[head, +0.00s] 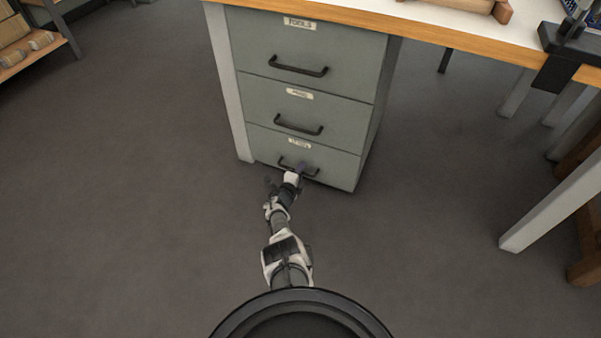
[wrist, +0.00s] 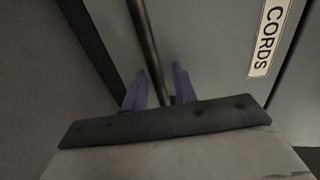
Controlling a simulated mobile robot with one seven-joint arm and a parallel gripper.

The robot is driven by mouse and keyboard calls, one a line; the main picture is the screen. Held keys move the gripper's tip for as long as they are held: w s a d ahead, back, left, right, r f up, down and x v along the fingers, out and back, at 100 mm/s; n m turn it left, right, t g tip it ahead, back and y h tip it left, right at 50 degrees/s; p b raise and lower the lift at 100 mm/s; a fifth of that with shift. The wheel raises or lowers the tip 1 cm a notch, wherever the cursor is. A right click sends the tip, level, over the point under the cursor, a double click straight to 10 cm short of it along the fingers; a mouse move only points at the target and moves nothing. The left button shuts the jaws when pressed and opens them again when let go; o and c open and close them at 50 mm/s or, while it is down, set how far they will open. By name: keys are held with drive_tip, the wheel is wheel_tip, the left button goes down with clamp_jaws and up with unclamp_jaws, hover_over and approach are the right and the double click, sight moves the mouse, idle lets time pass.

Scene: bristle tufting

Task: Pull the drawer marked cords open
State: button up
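The drawer marked CORDS (wrist: 230,30) fills much of the wrist view, with its white label (wrist: 269,38) at the upper right. In the head view my arm reaches down to the bottom drawer (head: 330,168) of the grey cabinet; its label (head: 299,143) is too small to read there. That drawer looks flush with the cabinet front. Its dark bar handle (wrist: 146,42) runs between the two purple fingers of my gripper (wrist: 158,88). The fingers are apart, with narrow gaps seeming to show beside the bar. In the head view the gripper (head: 298,172) partly hides the handle (head: 314,175).
Above are a middle drawer (head: 335,125) and a top drawer marked TOOLS (head: 350,58), both shut. A wooden-edged bench top (head: 440,38) overhangs the cabinet. A pale table leg (head: 555,205) stands at the right. The floor (head: 150,210) before the cabinet is clear.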

clamp_jaws()
drive_tip(key=shift+s, duration=0.1)
